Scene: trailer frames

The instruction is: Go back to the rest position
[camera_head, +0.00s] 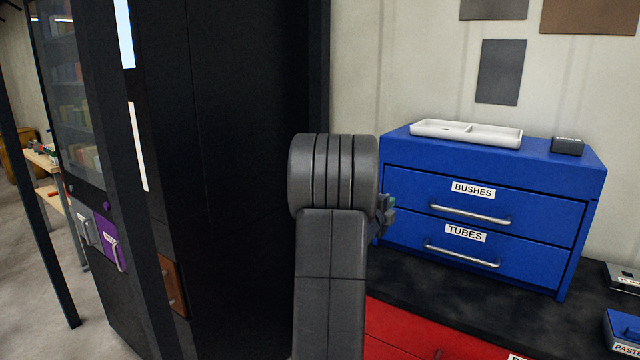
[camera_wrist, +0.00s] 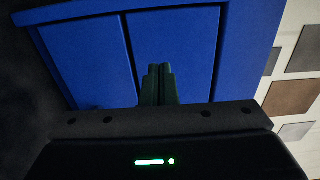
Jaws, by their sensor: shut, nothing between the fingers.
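My arm rises in the middle of the head view, and its links hide most of my gripper. Only a small part of my gripper (camera_head: 386,212) shows at the right side of the arm, in front of the blue drawer cabinet (camera_head: 593,180). In the wrist view my gripper (camera_wrist: 158,72) is shut and empty, its two fingers together. The fingers look apart from the cabinet, but the gap is hard to judge.
The cabinet's drawers, BUSHES (camera_head: 473,188) and TUBES (camera_head: 465,233), are shut. A white tray (camera_head: 466,132) and a small dark box (camera_head: 567,146) stand on top. A tall black cabinet (camera_head: 240,120) stands left of my arm. Red drawers (camera_head: 400,335) lie below the dark worktop (camera_head: 430,275).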

